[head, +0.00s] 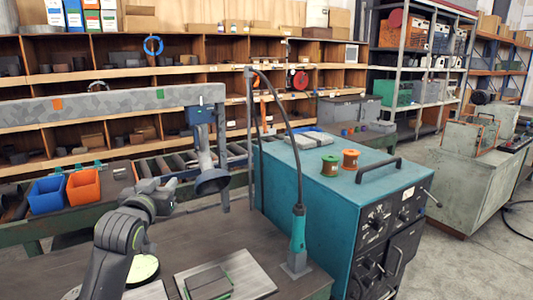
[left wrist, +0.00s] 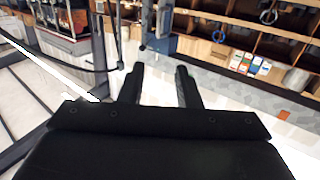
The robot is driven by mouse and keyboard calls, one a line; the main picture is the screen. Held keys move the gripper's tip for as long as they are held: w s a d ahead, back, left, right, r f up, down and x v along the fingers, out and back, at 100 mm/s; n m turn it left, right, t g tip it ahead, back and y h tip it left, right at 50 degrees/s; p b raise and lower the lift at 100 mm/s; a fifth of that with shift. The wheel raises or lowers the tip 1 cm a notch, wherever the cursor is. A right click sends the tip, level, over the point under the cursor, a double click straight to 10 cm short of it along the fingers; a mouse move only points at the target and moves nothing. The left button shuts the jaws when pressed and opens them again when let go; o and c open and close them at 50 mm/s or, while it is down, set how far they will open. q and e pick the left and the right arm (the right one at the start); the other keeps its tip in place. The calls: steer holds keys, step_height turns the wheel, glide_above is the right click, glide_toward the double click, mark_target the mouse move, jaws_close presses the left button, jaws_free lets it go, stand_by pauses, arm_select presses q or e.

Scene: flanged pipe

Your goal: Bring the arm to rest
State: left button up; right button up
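My left arm (head: 112,250) rises from the bottom left in the head view, and its gripper (head: 166,188) is above the dark bench, to the left of a hanging grey pipe (head: 205,155) with a round flange (head: 212,181) at its lower end. The gripper looks apart from the pipe. In the left wrist view the two dark fingers (left wrist: 160,85) stand apart with nothing between them. My right gripper is in neither view.
A grey beam (head: 110,101) runs above the bench (head: 190,228). A teal cabinet (head: 320,185) with two spools on top stands right of it. Blue (head: 47,194) and orange (head: 83,185) bins sit at left. A flat plate (head: 245,268) lies on the bench front.

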arm_select(q)
steer(key=s+a+f+g+y, duration=0.1)
steer(key=s+f+g, duration=0.1)
steer(key=s+f, duration=0.55)
steer(key=s+a+f+g, duration=0.25)
steer(key=s+f, duration=0.25)
steer(key=f, duration=0.6)
steer(key=s+a+f+g+y, duration=0.1)
steer(key=s+f+g, duration=0.2)
steer(key=s+f, duration=0.45)
steer(key=s+f+n+g, duration=0.1)
steer(key=s+f+g, duration=0.3)
steer(key=s, duration=0.9)
steer(key=s+f+g, duration=0.3)
steer(key=s+f, duration=0.4)
steer(key=s, duration=0.5)
step_height(320, 180, down, 26)
steer(key=a, duration=0.3)
steer(key=s+d+f+g, duration=0.1)
steer(key=s+f+g, duration=0.1)
steer(key=s+f, duration=1.2)
steer(key=shift+s+d+f, duration=0.2)
steer(key=shift+s+d, duration=0.2)
